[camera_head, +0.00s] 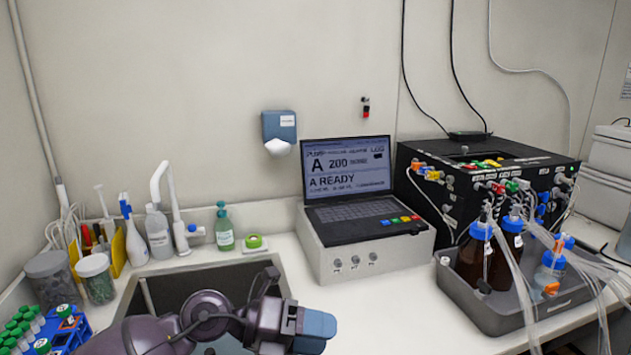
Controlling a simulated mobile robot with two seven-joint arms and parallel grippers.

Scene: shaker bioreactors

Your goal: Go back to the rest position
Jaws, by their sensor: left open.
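My left arm comes in from the bottom left, over the front of the sink. My left gripper (306,330) is at the bottom middle, in front of the pump control box. A blue-grey pad shows at its end. It is open and I see nothing held in it. My right gripper is out of view.
The control box with a laptop-like screen (347,168) reading "A READY" stands mid-counter. A grey tray (490,305) with blue-capped bottles and tubing is at right, before a black unit (490,165). The sink (190,280) lies left; a blue tube rack (75,330) is bottom left.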

